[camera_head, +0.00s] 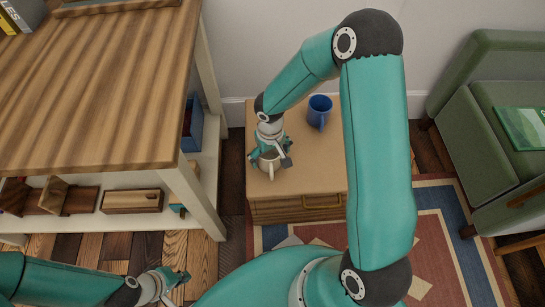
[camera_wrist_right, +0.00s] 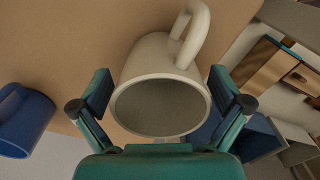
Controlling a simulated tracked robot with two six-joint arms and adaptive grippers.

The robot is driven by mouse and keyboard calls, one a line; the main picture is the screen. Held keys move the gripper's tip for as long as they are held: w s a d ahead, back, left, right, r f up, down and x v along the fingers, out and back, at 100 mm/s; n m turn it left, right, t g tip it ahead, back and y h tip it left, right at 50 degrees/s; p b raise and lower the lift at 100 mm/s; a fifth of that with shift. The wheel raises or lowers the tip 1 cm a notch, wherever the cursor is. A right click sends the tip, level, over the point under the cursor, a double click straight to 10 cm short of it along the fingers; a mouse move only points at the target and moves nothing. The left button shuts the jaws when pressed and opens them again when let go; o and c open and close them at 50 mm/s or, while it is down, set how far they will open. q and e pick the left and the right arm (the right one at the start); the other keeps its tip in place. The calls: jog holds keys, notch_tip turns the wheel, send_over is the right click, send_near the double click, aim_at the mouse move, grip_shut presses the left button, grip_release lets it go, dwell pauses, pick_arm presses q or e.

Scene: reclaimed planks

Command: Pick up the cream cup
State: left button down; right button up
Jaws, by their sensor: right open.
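The cream cup (camera_head: 268,164) stands on the small wooden cabinet (camera_head: 300,185), partly hidden under my right gripper in the head view. In the right wrist view the cream cup (camera_wrist_right: 163,85) is upright with its handle toward the top. My right gripper (camera_head: 270,160) is open, with one finger on each side of the cup. It also shows in the right wrist view (camera_wrist_right: 163,98), where gaps seem to show between the fingers and the cup. My left gripper (camera_head: 172,281) is low at the bottom left, away from the cup; its finger opening is unclear.
A blue mug (camera_head: 319,111) stands on the cabinet behind and right of the cup; it also shows in the right wrist view (camera_wrist_right: 22,120). A wooden table (camera_head: 95,85) with lower shelves is at the left. A green armchair (camera_head: 480,125) is at the right.

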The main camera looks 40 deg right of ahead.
jog(key=c, duration=1.3)
jog(key=shift+r, duration=0.2)
